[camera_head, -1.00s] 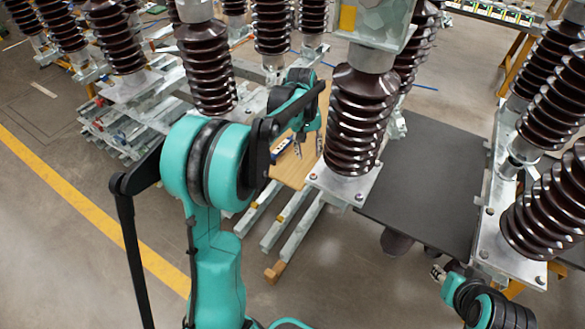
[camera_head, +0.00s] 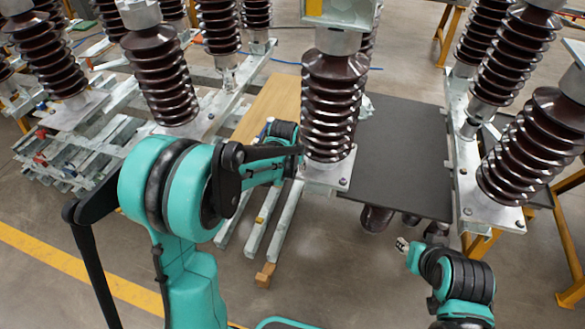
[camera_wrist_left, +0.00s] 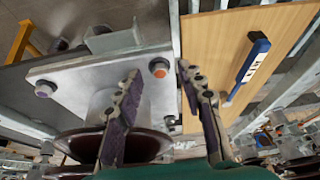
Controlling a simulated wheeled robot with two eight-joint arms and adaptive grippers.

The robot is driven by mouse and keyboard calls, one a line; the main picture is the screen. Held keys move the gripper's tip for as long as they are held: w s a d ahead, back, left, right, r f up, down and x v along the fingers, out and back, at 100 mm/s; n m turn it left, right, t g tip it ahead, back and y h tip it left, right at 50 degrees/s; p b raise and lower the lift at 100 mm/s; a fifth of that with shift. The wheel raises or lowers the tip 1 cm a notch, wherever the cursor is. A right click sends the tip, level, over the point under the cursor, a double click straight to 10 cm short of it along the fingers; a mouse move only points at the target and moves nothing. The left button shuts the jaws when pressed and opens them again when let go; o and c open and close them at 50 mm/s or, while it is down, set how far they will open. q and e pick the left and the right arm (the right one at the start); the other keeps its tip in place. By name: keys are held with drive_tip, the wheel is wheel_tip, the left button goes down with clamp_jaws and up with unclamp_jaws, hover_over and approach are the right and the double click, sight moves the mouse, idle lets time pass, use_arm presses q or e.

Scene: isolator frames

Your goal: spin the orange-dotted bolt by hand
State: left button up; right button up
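The orange-dotted bolt (camera_wrist_left: 159,68) sits near the edge of a metal base plate (camera_wrist_left: 85,82) in the left wrist view. My left gripper (camera_wrist_left: 160,72) is open, with one finger on each side of the bolt in that picture; I cannot tell how far off it is. Nothing is between the fingers in contact that I can see. In the head view my left arm reaches to the insulator's base plate (camera_head: 330,178), and its fingers are hidden there. My right gripper (camera_head: 402,245) is small at the lower right, away from the plate; its opening is unclear.
A brown ribbed insulator (camera_head: 333,105) stands on the plate. A wooden board (camera_wrist_left: 222,50) beside it holds a blue and white tool (camera_wrist_left: 248,68). A dark panel (camera_head: 400,150) lies to the right. More insulators (camera_head: 158,80) stand left and right. The floor in front is open.

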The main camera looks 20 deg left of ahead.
use_arm(q)
drive_tip(key=shift+w+f, duration=0.1)
drive_tip(key=shift+f, duration=0.1)
clamp_jaws()
drive_tip(key=shift+a+m, duration=0.1)
drive_tip(key=shift+m, duration=0.2)
